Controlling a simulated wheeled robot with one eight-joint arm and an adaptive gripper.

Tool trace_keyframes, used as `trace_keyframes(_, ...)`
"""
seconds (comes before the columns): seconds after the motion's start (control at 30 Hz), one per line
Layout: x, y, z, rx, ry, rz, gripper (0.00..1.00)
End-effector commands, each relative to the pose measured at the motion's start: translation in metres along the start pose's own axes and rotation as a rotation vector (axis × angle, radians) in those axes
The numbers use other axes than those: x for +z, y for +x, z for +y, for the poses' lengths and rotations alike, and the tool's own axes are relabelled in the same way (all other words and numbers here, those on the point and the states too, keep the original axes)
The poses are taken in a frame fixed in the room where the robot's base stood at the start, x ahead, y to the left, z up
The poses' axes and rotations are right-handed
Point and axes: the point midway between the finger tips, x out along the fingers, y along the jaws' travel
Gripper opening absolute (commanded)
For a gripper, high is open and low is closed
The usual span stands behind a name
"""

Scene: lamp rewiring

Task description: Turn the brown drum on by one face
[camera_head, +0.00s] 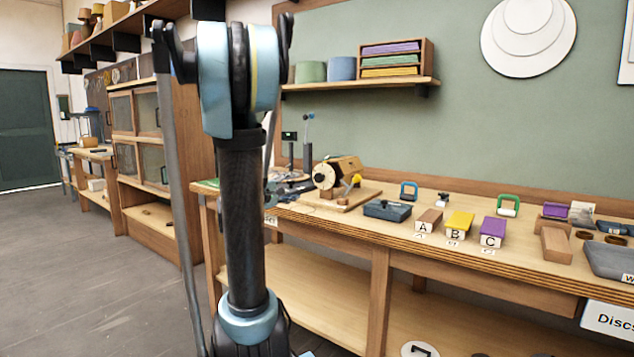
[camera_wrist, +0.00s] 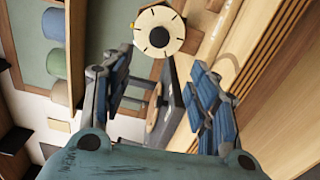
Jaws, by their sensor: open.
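The brown drum (camera_head: 348,167) lies on its side on a wooden base (camera_head: 345,198) on the workbench. Its round pale end face (camera_head: 325,176) has a dark centre, and a yellow knob (camera_head: 356,181) sits at its right. In the wrist view the pale end face (camera_wrist: 159,31) shows dark tick marks around its edge and lies beyond the fingertips, near the top. My gripper (camera_wrist: 160,88) is open, with its blue-padded fingers apart on either side; they do not touch the drum. In the head view my arm hides part of the gripper.
A dark blue box (camera_head: 387,210), blocks marked A (camera_head: 429,220), B (camera_head: 459,223) and C (camera_head: 493,232), and a grey tray (camera_head: 608,261) stand right of the drum. A shelf (camera_head: 360,84) hangs above. Dark apparatus stands at the bench's left end.

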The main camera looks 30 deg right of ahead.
Motion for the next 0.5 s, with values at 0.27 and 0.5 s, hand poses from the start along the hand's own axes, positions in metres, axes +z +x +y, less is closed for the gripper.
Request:
trace_keyframes(0.27,0.001,0.026,0.0,0.001,-0.001,-0.004,0.54)
trace_keyframes(0.5,0.001,0.062,0.0,0.001,-0.001,-0.003,0.54)
